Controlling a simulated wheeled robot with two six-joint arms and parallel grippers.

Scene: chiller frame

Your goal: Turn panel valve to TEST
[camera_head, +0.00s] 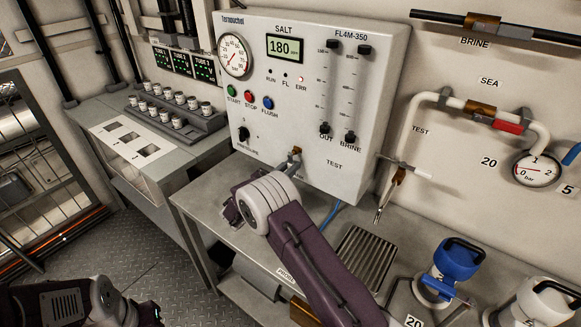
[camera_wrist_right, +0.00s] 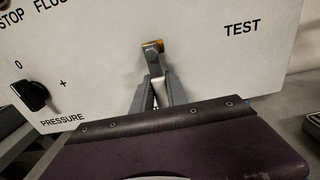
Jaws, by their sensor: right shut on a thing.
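The panel valve (camera_head: 296,153) is a small brass fitting low on the front of the white control panel (camera_head: 376,120). The word TEST is printed to its right. In the head view the right gripper (camera_head: 292,163) is mostly hidden by my wrist. My left arm shows at the bottom left, without a recognisable gripper.
A black pressure knob (camera_head: 243,134) and coloured buttons (camera_head: 250,97) are left of the valve. A metal bench (camera_head: 220,215) runs below the panel. A drain grille (camera_head: 365,255), a blue-topped container (camera_head: 457,262) and a sampling tap (camera_head: 390,190) are to the right.

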